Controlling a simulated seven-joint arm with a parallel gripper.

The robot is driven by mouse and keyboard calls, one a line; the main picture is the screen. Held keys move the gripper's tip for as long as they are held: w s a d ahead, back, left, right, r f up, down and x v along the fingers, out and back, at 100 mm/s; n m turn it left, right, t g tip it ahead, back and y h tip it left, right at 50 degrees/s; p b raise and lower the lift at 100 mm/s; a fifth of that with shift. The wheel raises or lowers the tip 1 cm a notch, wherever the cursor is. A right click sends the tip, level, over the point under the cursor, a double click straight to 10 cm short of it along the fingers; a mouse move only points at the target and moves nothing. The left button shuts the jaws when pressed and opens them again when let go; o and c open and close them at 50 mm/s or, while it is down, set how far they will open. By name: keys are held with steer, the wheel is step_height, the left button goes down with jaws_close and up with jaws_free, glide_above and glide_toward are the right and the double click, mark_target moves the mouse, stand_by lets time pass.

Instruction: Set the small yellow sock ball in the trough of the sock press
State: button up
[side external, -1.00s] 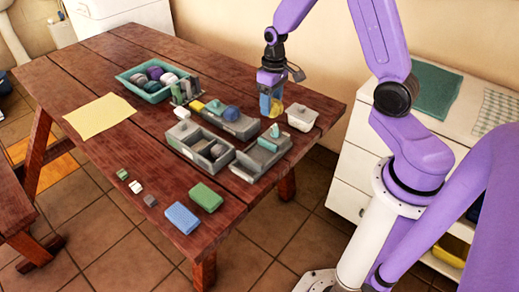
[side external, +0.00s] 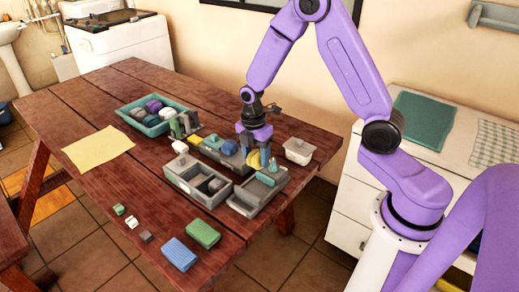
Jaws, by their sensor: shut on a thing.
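My gripper (side external: 259,152) is shut on the small yellow sock ball (side external: 253,160), which shows beside a blue finger pad. It hangs over the back of a grey tray-like unit (side external: 243,207) with a teal piece in it, near the right edge of the table. This unit may be the sock press; I cannot tell for sure. Whether the ball touches it is also unclear. Another grey unit (side external: 208,152) with a blue ball (side external: 229,147) and a yellow part stands just left of the gripper.
A grey box (side external: 180,186) with compartments holds dark balls. A white lidded container (side external: 298,151) stands right of the gripper. A teal basket (side external: 129,129) of balls is at back left. Green (side external: 203,234) and blue (side external: 179,254) blocks lie in front.

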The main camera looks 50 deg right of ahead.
mark_target(256, 192)
steer(key=shift+a+f+n, duration=0.2)
steer(key=shift+f+n, duration=0.05)
steer(key=shift+n, duration=0.35)
steer(key=shift+f, duration=5.15)
steer(key=o, duration=1.1)
